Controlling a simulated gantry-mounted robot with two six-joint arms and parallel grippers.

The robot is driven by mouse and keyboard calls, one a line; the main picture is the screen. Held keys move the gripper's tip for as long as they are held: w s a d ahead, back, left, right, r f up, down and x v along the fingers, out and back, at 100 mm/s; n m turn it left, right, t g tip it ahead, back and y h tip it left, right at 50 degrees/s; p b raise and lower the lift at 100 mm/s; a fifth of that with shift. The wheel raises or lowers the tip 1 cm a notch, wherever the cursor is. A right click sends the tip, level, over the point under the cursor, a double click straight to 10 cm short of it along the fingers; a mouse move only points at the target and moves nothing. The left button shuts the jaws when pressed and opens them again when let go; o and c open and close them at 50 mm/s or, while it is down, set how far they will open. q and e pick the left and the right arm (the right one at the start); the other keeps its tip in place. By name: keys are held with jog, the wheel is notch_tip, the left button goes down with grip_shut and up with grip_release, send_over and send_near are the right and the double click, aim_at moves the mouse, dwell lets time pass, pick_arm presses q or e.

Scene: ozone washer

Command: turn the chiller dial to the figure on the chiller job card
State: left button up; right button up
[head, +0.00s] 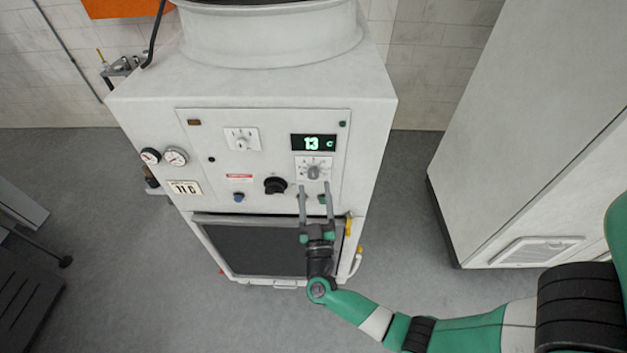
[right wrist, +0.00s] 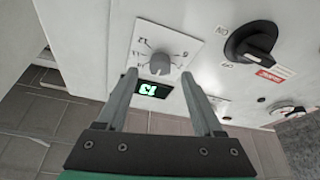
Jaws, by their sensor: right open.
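The chiller dial (head: 313,172) is a grey knob on a white scale plate on the chiller's front panel. It also shows in the right wrist view (right wrist: 160,63). The green display (head: 313,142) above it reads 13 C. The chiller job card (head: 186,187) at the panel's lower left appears to read 11 C. My right gripper (head: 315,187) is open in front of the panel, just below the dial in the head view. In the right wrist view its fingertips (right wrist: 160,75) lie to either side of the knob, with gaps visible; their depth is unclear. My left gripper is out of view.
A black rotary switch (head: 275,185) sits left of the dial, and another white-plated control (head: 241,139) is higher up. Gauges (head: 175,156) are at the left. A dark door (head: 250,250) lies below the panel. A large white cabinet (head: 530,130) stands right, across a floor gap.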

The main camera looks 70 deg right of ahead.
aim_at(314, 177)
jog(key=x, duration=0.3)
jog(key=shift+w+d+r, duration=0.15)
jog(key=shift+d, duration=0.2)
grip_shut()
